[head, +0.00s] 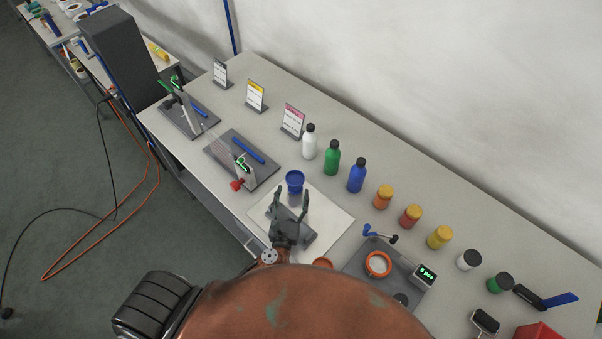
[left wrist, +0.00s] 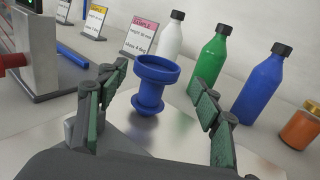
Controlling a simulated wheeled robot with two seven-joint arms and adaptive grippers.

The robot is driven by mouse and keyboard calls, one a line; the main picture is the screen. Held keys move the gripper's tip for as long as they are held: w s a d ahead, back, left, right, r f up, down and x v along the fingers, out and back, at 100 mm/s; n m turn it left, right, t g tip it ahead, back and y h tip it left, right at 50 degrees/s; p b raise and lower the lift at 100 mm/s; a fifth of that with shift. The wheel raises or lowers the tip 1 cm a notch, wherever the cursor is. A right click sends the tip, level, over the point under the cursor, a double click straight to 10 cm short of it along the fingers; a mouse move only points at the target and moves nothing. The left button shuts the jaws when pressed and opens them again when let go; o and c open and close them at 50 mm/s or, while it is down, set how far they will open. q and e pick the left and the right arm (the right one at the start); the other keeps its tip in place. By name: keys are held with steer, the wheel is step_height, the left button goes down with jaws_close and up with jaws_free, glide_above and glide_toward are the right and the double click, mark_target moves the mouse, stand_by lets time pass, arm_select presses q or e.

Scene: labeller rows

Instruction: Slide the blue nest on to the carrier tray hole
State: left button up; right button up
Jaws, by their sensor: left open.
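The blue nest (head: 294,182), a flanged cup with a wide rim and narrower stem, stands upright on a pale metal sheet (head: 337,221). It also shows in the left wrist view (left wrist: 155,84), between and beyond the fingertips. My left gripper (head: 290,203) is open and empty. Its two green-padded fingers point at the nest from the near side, and I see no contact. They also frame it in the left wrist view (left wrist: 162,92). I cannot clearly make out the carrier tray hole. My right gripper is not in view.
White (head: 310,141), green (head: 332,157) and blue (head: 357,175) bottles stand behind the nest. A grey device with an orange ring (head: 378,264) and a display is to the right. Two grey fixtures, the nearer with a blue bar (head: 248,151), are to the left.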

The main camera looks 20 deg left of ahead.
mark_target(296, 177)
arm_select(q)
steer(key=x, duration=0.2)
steer(key=shift+w, duration=0.3)
steer(key=p+x, duration=0.1)
steer(key=x, duration=0.3)
steer(key=shift+w+a, duration=0.15)
steer(key=shift+w, duration=0.45)
steer(key=shift+w+a, duration=0.15)
steer(key=shift+w, duration=0.1)
steer(key=p+x, duration=0.1)
steer(key=x, duration=0.3)
steer(key=shift+w+a, duration=0.15)
steer(key=shift+a, duration=0.05)
steer(key=shift+w, duration=0.1)
steer(key=shift+r, duration=0.1)
steer(key=shift+c, duration=1.3)
steer(key=c, duration=1.1)
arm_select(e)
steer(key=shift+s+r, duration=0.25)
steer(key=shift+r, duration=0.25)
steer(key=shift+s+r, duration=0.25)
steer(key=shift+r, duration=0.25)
